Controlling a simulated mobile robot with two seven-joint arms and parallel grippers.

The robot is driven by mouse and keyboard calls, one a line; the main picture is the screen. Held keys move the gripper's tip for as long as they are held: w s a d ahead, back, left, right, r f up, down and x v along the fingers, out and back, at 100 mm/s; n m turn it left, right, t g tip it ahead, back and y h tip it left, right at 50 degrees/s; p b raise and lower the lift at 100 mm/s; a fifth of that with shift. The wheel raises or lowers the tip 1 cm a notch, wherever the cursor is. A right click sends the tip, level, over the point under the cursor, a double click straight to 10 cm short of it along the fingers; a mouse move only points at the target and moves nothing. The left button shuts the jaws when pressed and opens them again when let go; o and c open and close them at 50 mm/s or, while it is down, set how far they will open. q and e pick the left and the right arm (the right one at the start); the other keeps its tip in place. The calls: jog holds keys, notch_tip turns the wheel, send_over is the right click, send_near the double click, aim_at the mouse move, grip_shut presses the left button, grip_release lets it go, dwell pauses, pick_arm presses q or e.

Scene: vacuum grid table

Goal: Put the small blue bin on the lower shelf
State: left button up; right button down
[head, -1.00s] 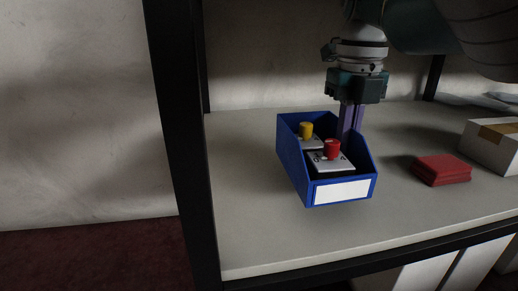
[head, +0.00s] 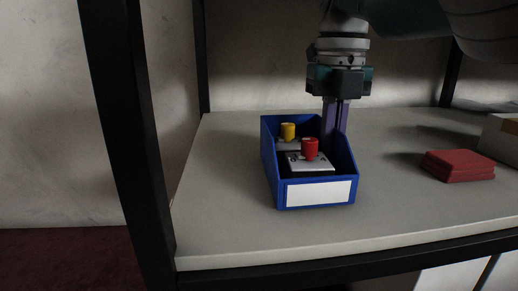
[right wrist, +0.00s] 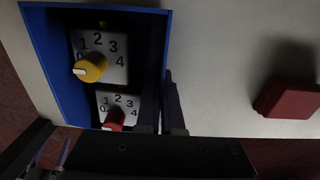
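The small blue bin (head: 268,165) has a white front label and holds two grey plates with dials, one with a yellow knob (head: 288,132) and one with a red knob (head: 310,149). It is upright at the left part of the grey shelf board (head: 400,215); I cannot tell whether its base touches. My right gripper (head: 335,135) points down at the bin's right wall, its purple fingers closed around that wall. The right wrist view shows the fingers (right wrist: 162,105) at the bin's edge (right wrist: 167,40). Thin purplish pieces at that view's lower left may be my left gripper (right wrist: 55,152), too dark to read.
A red block (head: 458,166) lies on the board to the right, with a box (head: 503,138) beyond it. A black post (head: 128,150) stands to the left and a black rail runs along the front edge. The board between bin and red block is clear.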

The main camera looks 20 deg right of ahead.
jog(key=shift+a+f, duration=0.15)
jog(key=shift+a, duration=0.05)
jog(key=c, duration=1.2)
grip_release()
jog(key=shift+d, duration=0.15)
jog(key=shift+o, duration=0.6)
notch_tip(320, 180, up, 8)
jog(key=p, duration=0.5)
jog(key=shift+p, duration=0.4)
jog(key=shift+f, duration=0.1)
